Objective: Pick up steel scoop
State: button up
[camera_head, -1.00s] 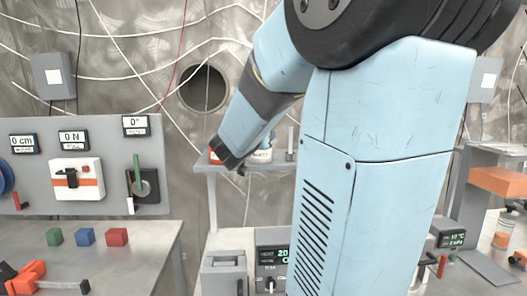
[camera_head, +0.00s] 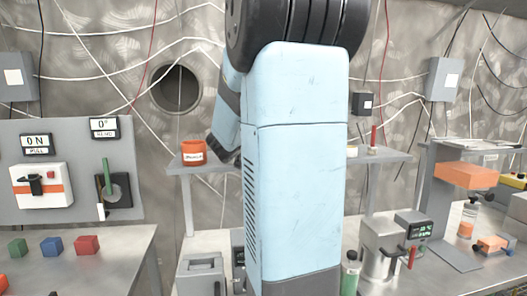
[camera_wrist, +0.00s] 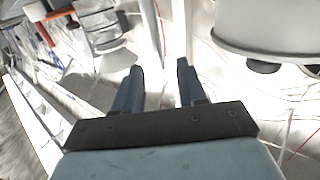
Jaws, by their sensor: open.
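I cannot make out the steel scoop in either current view. My gripper (camera_wrist: 159,72) shows in the wrist view with its two dark blue fingers apart and nothing between them. In the head view my large pale blue arm blocks the middle, including part of the grey shelf (camera_head: 185,169) behind it. Whether the scoop is hidden there I cannot tell.
An orange-red labelled pot (camera_head: 194,154) stands at the shelf's left end. Red, blue and green blocks lie on the left bench (camera_head: 100,262). A steel vessel (camera_head: 380,255) and an orange press block (camera_head: 468,175) are at the right. A pale rounded container (camera_wrist: 265,30) shows in the wrist view.

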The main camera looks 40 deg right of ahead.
jog(key=x, duration=0.5)
jog(key=shift+f, duration=0.15)
grip_shut()
dwell(0.4)
